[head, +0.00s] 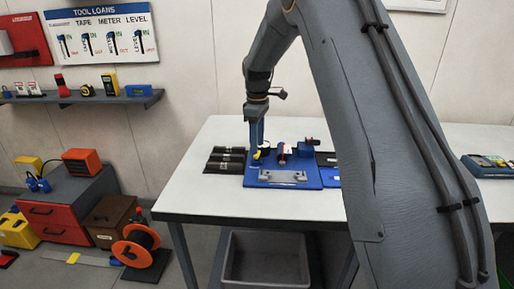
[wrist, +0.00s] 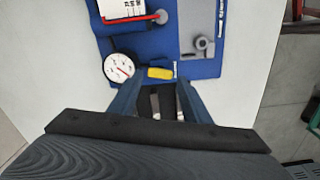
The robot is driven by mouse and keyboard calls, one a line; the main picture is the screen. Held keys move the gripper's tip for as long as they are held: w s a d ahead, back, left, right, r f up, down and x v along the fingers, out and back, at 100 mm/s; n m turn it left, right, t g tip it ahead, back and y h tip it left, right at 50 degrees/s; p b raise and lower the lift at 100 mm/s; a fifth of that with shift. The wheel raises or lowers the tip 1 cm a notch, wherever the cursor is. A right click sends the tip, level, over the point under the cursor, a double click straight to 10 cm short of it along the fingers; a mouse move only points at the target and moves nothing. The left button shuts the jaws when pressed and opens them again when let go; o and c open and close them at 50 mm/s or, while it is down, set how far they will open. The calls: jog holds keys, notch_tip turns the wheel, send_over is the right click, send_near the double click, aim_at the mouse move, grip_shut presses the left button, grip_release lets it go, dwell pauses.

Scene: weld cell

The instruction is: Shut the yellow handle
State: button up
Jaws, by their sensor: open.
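The yellow handle (wrist: 160,73) is a short bar lying crosswise in the wrist view, on the blue board (wrist: 208,68). In the head view the yellow handle (head: 257,155) shows as a small patch just under my gripper. My gripper (wrist: 160,82) is open, with one blue finger to either side and the yellow handle just beyond and between the tips. I cannot tell whether they touch it. In the head view my gripper (head: 257,144) points down over the left part of the board. The valve body under the handle is mostly hidden.
A white round gauge (wrist: 118,68) sits close left of the handle. A red handle (wrist: 160,17) and a grey bracket plate (wrist: 200,45) are also on the board. Black ribbed blocks (head: 226,160) lie left of the board on the white table (head: 190,195). The table's front left is clear.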

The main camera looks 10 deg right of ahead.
aim_at(257, 156)
jog(key=shift+f, duration=1.45)
jog(key=shift+c, duration=0.5)
jog(key=c, duration=0.7)
jog(key=shift+o, duration=0.2)
